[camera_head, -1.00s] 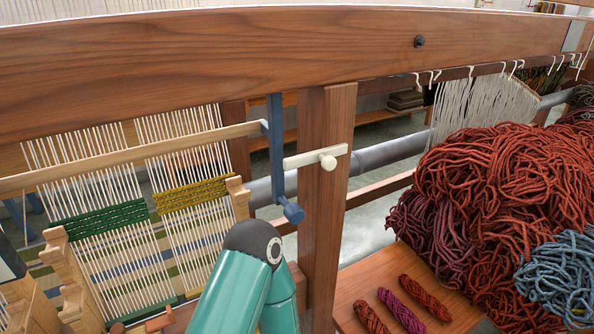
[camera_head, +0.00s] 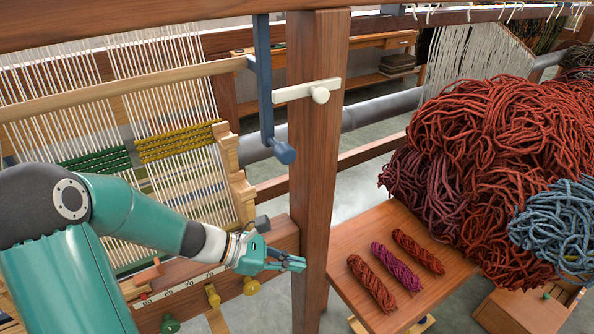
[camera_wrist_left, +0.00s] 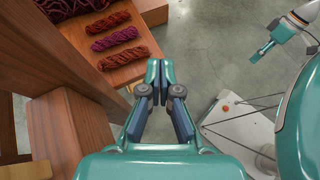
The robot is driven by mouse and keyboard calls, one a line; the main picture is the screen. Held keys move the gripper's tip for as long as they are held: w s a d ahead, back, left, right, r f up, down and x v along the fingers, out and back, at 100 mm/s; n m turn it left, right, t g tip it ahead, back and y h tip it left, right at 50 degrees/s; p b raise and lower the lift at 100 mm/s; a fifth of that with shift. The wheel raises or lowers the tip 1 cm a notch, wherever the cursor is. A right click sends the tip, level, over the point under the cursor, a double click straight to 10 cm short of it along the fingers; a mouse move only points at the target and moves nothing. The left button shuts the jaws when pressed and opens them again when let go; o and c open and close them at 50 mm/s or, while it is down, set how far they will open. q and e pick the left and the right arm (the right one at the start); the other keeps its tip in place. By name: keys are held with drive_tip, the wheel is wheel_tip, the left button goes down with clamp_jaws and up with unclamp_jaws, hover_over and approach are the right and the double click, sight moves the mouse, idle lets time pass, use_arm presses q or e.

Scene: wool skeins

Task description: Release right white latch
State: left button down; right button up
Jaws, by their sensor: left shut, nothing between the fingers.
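The white latch (camera_head: 306,91) is a pale flat bar with a round knob (camera_head: 320,95), lying across the upper part of the wooden post (camera_head: 318,180). Its left end meets the blue metal bracket (camera_head: 264,85). My left gripper (camera_head: 301,264) is at the post's lower part, well below the latch, pointing right. It is shut and empty; its fingers also show together in the left wrist view (camera_wrist_left: 160,75). The latch is not in the left wrist view. My right gripper (camera_wrist_left: 259,54) shows small at that view's upper right; its jaws are too small to judge.
A wooden shelf (camera_head: 440,270) with several small skeins (camera_head: 372,283) is right of the post. A large heap of red wool (camera_head: 490,150) lies behind it. The loom's warp threads (camera_head: 185,85) and wooden beam (camera_head: 285,232) are on the left. Open floor shows between.

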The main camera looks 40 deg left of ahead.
sight(314, 93)
use_arm(q)
drive_tip(key=a+r+n+t+b, duration=0.1)
drive_tip(key=a+r+n+t, duration=0.2)
drive_tip(key=r, duration=0.8)
drive_tip(key=a+r+n+t+y, duration=0.1)
drive_tip(key=a+r+n+t, duration=0.1)
drive_tip(key=a+r+t, duration=0.5)
wheel_tip(314, 93, up, 5)
drive_tip(key=shift+s+a+f+n+t+b, duration=0.15)
drive_tip(key=shift+s+n+t+b, duration=0.1)
drive_tip(key=shift+n+t+b, duration=0.15)
use_arm(e)
wheel_tip(314, 93, down, 3)
drive_tip(key=shift+r, duration=0.2)
use_arm(q)
drive_tip(key=shift+w, duration=0.1)
drive_tip(key=p+x, duration=0.3)
drive_tip(key=x, duration=0.6)
drive_tip(key=shift+w+d+r, duration=0.2)
drive_tip(key=shift+r, duration=0.05)
wheel_tip(314, 93, up, 4)
drive_tip(key=shift+f+p, duration=0.15)
drive_tip(key=shift+p, duration=1)
drive_tip(key=shift+w, duration=0.15)
use_arm(e)
wheel_tip(314, 93, up, 5)
drive_tip(key=shift+r, duration=0.1)
